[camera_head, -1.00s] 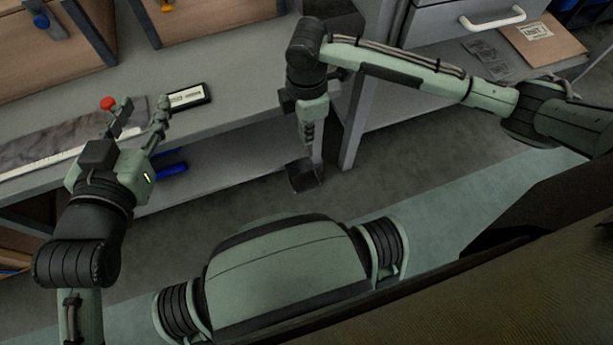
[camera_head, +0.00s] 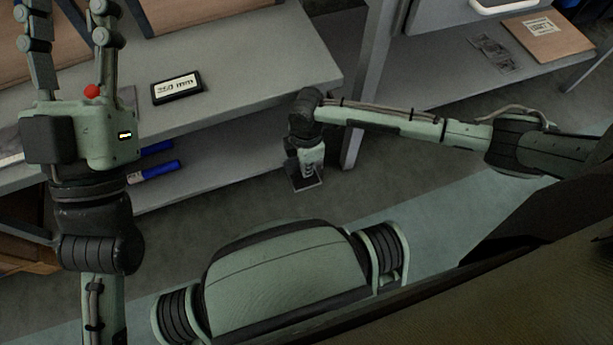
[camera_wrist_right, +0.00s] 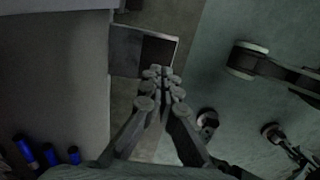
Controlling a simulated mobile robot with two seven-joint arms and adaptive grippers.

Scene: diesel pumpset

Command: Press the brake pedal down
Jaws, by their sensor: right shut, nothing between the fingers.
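The brake pedal (camera_head: 307,184) is a small dark square plate low near the floor, beside the grey bench. It also shows in the right wrist view (camera_wrist_right: 126,52), partly covered by my fingers. My right gripper (camera_head: 309,172) points down at the pedal, with its fingertips over the plate. In the right wrist view its fingers (camera_wrist_right: 163,74) are together with nothing between them, overlapping the plate's lower right corner. I cannot tell whether they touch it. My left gripper (camera_head: 68,25) is open and empty above the bench at the left, its two fingers wide apart.
The grey bench (camera_head: 250,75) carries a black label block (camera_head: 177,88) and a red knob (camera_head: 92,91) by my left gripper. Blue-handled items (camera_head: 160,168) lie under the bench edge. A bench leg (camera_head: 362,110) stands close right of my right gripper. Floor in front is clear.

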